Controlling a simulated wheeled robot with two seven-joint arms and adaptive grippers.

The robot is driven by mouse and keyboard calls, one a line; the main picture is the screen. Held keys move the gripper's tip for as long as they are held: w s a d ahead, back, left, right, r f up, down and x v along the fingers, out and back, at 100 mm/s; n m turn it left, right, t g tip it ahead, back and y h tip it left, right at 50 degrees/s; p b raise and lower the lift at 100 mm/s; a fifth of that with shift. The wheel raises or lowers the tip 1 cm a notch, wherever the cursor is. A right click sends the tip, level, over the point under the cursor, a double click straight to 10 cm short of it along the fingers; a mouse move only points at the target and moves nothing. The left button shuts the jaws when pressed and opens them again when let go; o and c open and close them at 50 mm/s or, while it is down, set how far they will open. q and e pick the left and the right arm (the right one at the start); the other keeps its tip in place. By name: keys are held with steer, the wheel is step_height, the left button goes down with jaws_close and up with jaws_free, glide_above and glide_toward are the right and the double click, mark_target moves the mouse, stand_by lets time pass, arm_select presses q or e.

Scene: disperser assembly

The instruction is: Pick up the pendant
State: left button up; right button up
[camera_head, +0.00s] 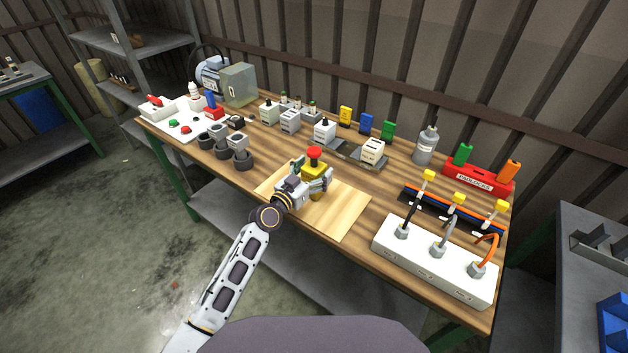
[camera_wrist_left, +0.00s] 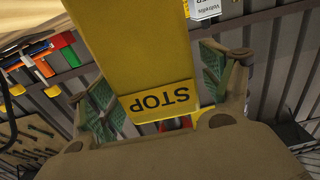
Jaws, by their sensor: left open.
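The pendant (camera_head: 316,167) is a yellow box with a red mushroom button on top. It is upright over the light wooden board (camera_head: 340,215) at the middle of the bench; whether it touches the board is hidden. My left gripper (camera_head: 312,176) is open, with one finger on each side of the pendant. In the left wrist view the yellow pendant body (camera_wrist_left: 135,50), with a STOP label, fills the space between the two green-padded fingers (camera_wrist_left: 158,88). Slim gaps seem to show beside it. My right gripper is in neither view.
A white connector box (camera_head: 430,262) with cables stands at the front right. Dark round parts (camera_head: 243,160) and a white switch panel (camera_head: 185,122) lie to the left. Small modules (camera_head: 325,130) and a red padlock rack (camera_head: 478,182) line the back. The board's front is clear.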

mark_target(314, 149)
arm_select(q)
steer(key=c, duration=1.4)
steer(key=shift+r, duration=0.1)
steer(key=shift+c, duration=0.4)
steer(key=shift+r, duration=0.7)
step_height(314, 149, up, 8)
steer(key=shift+f+p, duration=0.1)
steer(key=shift+p, duration=0.8)
steer(key=shift+r, duration=0.4)
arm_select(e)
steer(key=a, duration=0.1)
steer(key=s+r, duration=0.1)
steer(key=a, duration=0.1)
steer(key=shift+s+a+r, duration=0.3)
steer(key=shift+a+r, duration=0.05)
